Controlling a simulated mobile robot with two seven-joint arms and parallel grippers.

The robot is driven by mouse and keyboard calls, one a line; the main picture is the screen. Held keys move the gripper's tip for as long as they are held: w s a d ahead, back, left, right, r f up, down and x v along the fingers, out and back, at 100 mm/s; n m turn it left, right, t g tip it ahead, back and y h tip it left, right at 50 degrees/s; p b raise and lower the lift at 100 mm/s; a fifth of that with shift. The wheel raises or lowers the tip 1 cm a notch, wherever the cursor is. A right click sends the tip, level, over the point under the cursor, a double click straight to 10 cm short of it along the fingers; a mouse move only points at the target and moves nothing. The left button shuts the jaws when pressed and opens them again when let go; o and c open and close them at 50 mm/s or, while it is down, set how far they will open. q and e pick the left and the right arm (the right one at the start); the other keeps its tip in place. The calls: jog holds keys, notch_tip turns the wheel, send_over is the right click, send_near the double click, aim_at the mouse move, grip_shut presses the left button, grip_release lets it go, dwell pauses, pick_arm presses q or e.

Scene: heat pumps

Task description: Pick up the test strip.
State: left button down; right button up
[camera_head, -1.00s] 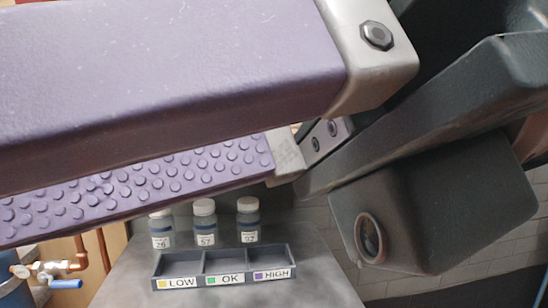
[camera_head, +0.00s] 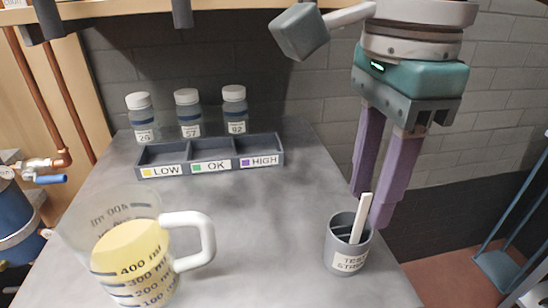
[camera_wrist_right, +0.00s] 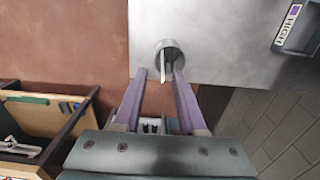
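A white test strip (camera_head: 361,217) stands tilted in a small grey cup (camera_head: 336,246) labelled for test strips, its upper part sticking out above the rim. In the right wrist view the strip (camera_wrist_right: 163,65) and the cup (camera_wrist_right: 171,46) lie ahead, with the strip in line with the gap between my fingertips. My right gripper (camera_head: 369,206) is open and empty, its purple fingers pointing down above and behind the cup. In the right wrist view its two fingers (camera_wrist_right: 160,76) are apart. Contact with the strip cannot be made out. My left gripper is not in view.
A glass measuring jug (camera_head: 130,262) with yellow liquid stands front left. A grey tray (camera_head: 208,163) marked LOW, OK and HIGH lies farther back. Several lidded bottles (camera_head: 188,112) stand behind it. The cup is near the table's right edge; the table's middle is clear.

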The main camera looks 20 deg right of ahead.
aim_at(356, 234)
notch_tip(356, 234, down, 4)
jog(key=shift+w+r, duration=0.15)
grip_shut()
dwell(0.3)
